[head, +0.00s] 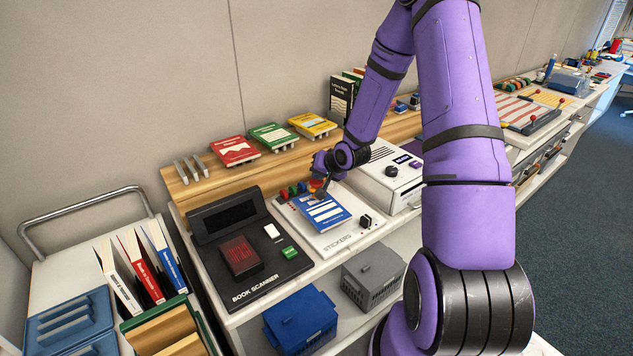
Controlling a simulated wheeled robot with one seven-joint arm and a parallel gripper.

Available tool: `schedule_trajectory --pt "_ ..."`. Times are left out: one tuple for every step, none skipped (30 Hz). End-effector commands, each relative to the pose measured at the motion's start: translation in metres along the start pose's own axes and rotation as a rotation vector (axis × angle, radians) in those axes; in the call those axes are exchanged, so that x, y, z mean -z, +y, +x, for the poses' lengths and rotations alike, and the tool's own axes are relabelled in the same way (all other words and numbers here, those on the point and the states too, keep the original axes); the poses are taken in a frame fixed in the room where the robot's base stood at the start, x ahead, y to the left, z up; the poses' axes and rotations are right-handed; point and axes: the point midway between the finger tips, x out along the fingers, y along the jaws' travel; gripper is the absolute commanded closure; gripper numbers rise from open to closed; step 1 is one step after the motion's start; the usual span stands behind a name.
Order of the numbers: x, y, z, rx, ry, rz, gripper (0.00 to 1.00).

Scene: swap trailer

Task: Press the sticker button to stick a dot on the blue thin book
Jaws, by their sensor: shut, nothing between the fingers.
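The blue thin book (323,213) lies flat, cover up, on the white sticker machine labelled STICKERS (352,235). White bands show on its cover; I cannot make out a dot on it. A row of small coloured sticker buttons (293,190) stands along the machine's back edge, behind the book. My gripper (322,195) is shut and empty, pointing down at the right end of that row, by the book's far edge. I cannot tell whether its tips touch a button. The gripper partly hides the buttons there.
A black book scanner (250,262) stands left of the sticker machine, and a white device (388,172) stands to its right. Red, green and yellow books (272,136) rest on the wooden shelf behind. A blue bin (299,318) and a grey bin (373,277) sit below in front.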

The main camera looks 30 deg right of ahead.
Motion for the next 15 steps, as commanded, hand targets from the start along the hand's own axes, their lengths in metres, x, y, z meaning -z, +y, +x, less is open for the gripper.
schedule_trajectory --pt "-0.0004 0.0003 0.0005 0.0 0.0 0.0 1.0" --pt "-0.0005 0.0005 0.0007 0.0 0.0 0.0 1.0" --pt "-0.0007 0.0006 0.001 0.0 0.0 0.0 1.0" --pt "-0.0009 0.0008 0.0012 0.0 0.0 0.0 1.0" --pt "-0.001 0.001 0.0014 0.0 0.0 0.0 1.0" --pt "-0.0012 0.0011 0.0017 0.0 0.0 0.0 1.0" --pt "-0.0014 0.0013 0.0019 0.0 0.0 0.0 1.0" --pt "-0.0015 0.0014 0.0021 0.0 0.0 0.0 1.0" --pt "-0.0017 0.0016 0.0024 0.0 0.0 0.0 1.0" --pt "-0.0019 0.0018 0.0026 0.0 0.0 0.0 1.0" --pt "-0.002 0.0019 0.0028 0.0 0.0 0.0 1.0" --pt "-0.0022 0.0021 0.0031 0.0 0.0 0.0 1.0" --pt "-0.0023 0.0022 0.0033 0.0 0.0 0.0 1.0" --pt "-0.0025 0.0024 0.0035 0.0 0.0 0.0 1.0" --pt "-0.0027 0.0026 0.0038 0.0 0.0 0.0 1.0"
